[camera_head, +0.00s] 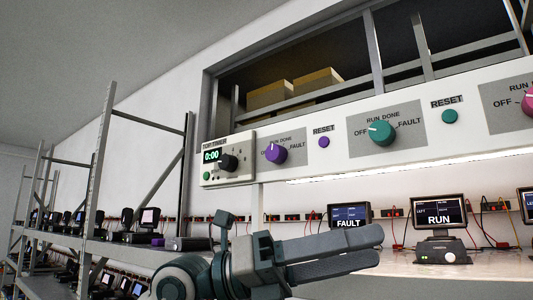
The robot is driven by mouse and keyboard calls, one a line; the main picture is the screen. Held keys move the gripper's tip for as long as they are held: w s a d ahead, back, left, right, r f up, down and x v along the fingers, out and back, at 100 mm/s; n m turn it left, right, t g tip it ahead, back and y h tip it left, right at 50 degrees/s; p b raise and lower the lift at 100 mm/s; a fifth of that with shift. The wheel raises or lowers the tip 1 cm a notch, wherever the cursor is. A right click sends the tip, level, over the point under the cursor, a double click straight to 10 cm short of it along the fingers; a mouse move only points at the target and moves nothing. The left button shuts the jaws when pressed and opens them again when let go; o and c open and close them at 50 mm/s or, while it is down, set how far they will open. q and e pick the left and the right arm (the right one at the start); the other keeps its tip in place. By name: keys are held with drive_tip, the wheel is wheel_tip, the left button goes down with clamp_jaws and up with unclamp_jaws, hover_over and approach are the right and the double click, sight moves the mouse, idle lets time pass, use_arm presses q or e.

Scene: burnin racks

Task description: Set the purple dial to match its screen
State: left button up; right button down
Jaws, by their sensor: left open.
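The purple dial (276,153) sits on the white overhead panel (300,170), on a grey label plate. Its white mark points left, toward OFF. A screen reading FAULT (348,215) and a screen reading RUN (438,212) stand on the shelf below; I cannot tell which belongs to the purple dial. My left gripper (380,248) is open and empty, below and right of the purple dial, clear of it. It points right and hides the lower part of the FAULT screen. My right gripper is not in view.
A teal dial (382,133) and part of a pink dial (528,102) sit farther right on the panel. Purple (324,142) and teal (450,116) RESET buttons are beside the dials. A timer box (228,158) showing 0:00 is at the left end. Racks with small devices stand at left.

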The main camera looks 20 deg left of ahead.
sight(272, 151)
use_arm(q)
drive_tip(key=s+a+r+n+t+y, duration=0.1)
drive_tip(key=a+r+n+t+y, duration=0.7)
drive_tip(key=a+r+t+y, duration=0.6)
drive_tip(key=a+r, duration=0.5)
drive_tip(key=a, duration=0.3)
drive_tip(key=shift+s+y, duration=0.25)
drive_tip(key=shift+y, duration=0.15)
drive_tip(key=shift+r, duration=0.1)
drive_tip(key=p+x, duration=0.2)
drive_tip(key=x, duration=0.3)
drive_tip(key=p+x, duration=0.3)
drive_tip(key=x, duration=0.2)
drive_tip(key=p+x, duration=0.3)
drive_tip(key=x, duration=0.2)
drive_tip(key=shift+w+d+r, duration=0.2)
drive_tip(key=shift+w+r, duration=0.15)
drive_tip(key=shift+w, duration=0.05)
drive_tip(key=shift+p+x, duration=0.4)
drive_tip(key=shift+x, duration=0.45)
drive_tip(key=shift+f, duration=0.1)
